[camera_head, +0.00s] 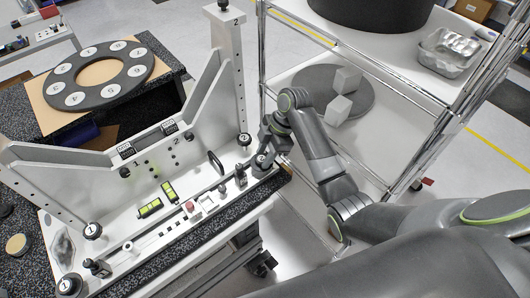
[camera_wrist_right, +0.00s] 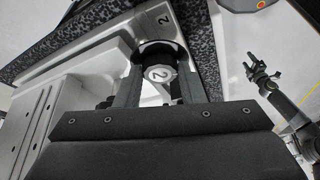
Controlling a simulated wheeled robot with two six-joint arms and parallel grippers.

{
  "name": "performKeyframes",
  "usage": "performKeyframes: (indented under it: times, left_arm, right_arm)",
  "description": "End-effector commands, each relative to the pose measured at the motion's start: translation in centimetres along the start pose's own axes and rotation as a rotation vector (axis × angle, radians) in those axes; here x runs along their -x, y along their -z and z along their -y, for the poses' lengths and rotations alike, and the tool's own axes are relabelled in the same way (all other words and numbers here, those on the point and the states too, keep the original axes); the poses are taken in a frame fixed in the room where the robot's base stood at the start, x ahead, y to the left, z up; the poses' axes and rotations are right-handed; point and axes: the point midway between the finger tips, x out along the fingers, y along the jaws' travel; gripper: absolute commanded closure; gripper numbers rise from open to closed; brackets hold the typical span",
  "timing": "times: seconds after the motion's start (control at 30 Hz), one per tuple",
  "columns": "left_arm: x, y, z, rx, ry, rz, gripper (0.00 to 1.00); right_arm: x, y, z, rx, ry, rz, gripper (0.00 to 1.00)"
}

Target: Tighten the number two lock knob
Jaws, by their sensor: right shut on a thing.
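The number two lock knob (camera_wrist_right: 158,73) is dark with a white cap marked "2". My right gripper (camera_head: 262,161) reaches down to that corner. In the wrist view its two fingers (camera_wrist_right: 159,88) stand on either side of the knob, shut on it. The white mirror fixture (camera_head: 135,210) carries other capped knobs, one at the right post's foot (camera_head: 243,139). A small dark gripper-like end (camera_wrist_right: 258,75) shows at the right of the wrist view; its jaws are unclear.
A tall white post (camera_head: 227,75) rises behind the gripper. A black ring (camera_head: 100,74) with white discs lies at the back left.

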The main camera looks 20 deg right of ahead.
Motion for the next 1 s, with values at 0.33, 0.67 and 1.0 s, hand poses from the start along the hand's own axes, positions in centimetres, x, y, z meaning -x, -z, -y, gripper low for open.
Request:
performKeyframes:
  times: [0.33, 0.67, 1.0]
  left_arm:
    - [2.3, 0.5, 0.2, 0.0, 0.0, -0.004, 0.43]
    - [3.6, 0.7, 0.4, -0.001, 0.0, -0.004, 0.43]
    - [3.6, 0.7, 0.4, -0.001, 0.001, -0.005, 0.43]
  right_arm:
    - [0.3, 0.2, 0.3, -0.165, -0.067, 0.0, 0.87]
    - [0.1, 0.2, 0.5, -0.446, -0.187, -0.002, 0.87]
    - [-0.1, 0.4, 0.8, -0.745, -0.31, -0.003, 0.87]
